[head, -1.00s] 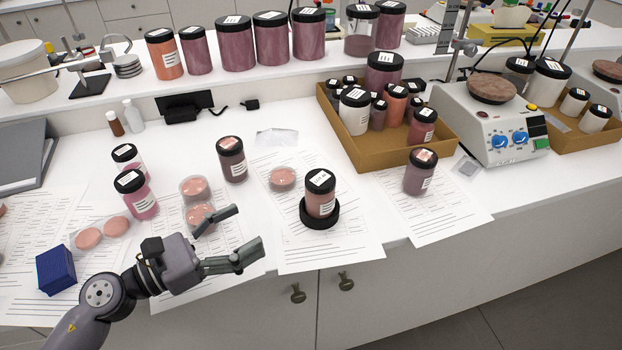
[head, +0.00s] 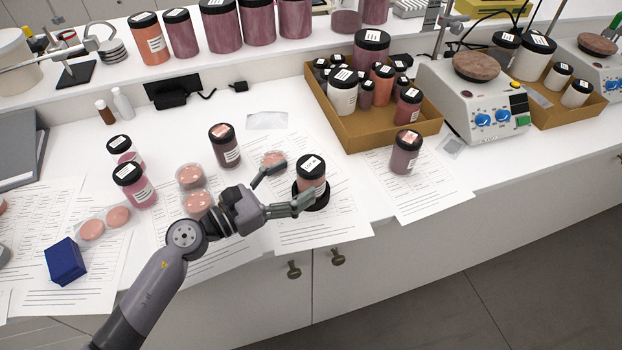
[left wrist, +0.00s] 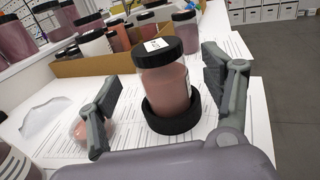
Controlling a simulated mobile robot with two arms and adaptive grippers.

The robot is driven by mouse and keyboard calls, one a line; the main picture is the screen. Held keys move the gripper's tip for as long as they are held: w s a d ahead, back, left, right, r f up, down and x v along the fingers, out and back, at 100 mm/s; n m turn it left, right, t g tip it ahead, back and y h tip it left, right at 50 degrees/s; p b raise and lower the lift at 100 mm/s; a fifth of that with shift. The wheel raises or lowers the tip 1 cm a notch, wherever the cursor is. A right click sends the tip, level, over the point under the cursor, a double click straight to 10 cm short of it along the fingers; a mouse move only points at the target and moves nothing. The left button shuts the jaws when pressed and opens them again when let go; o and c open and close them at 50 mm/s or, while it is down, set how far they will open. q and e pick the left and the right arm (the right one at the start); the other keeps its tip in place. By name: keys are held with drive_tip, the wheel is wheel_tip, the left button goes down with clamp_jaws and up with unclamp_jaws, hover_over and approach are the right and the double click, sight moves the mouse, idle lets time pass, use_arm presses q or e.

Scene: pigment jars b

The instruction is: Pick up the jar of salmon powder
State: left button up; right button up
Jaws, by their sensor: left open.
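The jar of salmon powder (head: 312,174) has a black lid with a white label and stands upright in a black ring holder (head: 322,202) on a paper sheet near the counter's front. My left gripper (head: 298,180) is open, with its fingers pointing towards the jar. In the left wrist view the salmon jar (left wrist: 166,85) stands between the two spread fingers and a little ahead of them, in the black ring (left wrist: 172,118). I see no finger closed on it. My right gripper is not in view.
A purple-brown jar (head: 405,153) stands to the right and a dark mauve jar (head: 224,147) to the left. A cardboard tray (head: 400,132) of several jars lies behind. Pink discs (head: 191,176) in clear dishes and a blue box (head: 65,261) are at left.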

use_arm(q)
drive_tip(key=p+x, duration=0.1)
drive_tip(key=x, duration=0.3)
drive_tip(key=shift+w+d+f, duration=0.2)
drive_tip(key=shift+w+d, duration=0.05)
drive_tip(key=shift+d+f, duration=0.15)
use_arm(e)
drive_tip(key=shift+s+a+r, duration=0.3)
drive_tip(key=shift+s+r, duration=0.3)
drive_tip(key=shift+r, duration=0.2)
use_arm(q)
drive_tip(key=shift+c, duration=0.3)
drive_tip(key=c, duration=1.2)
drive_tip(key=shift+c, duration=0.6)
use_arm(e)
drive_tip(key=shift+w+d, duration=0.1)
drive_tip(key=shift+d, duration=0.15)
use_arm(q)
drive_tip(key=shift+p, duration=0.3)
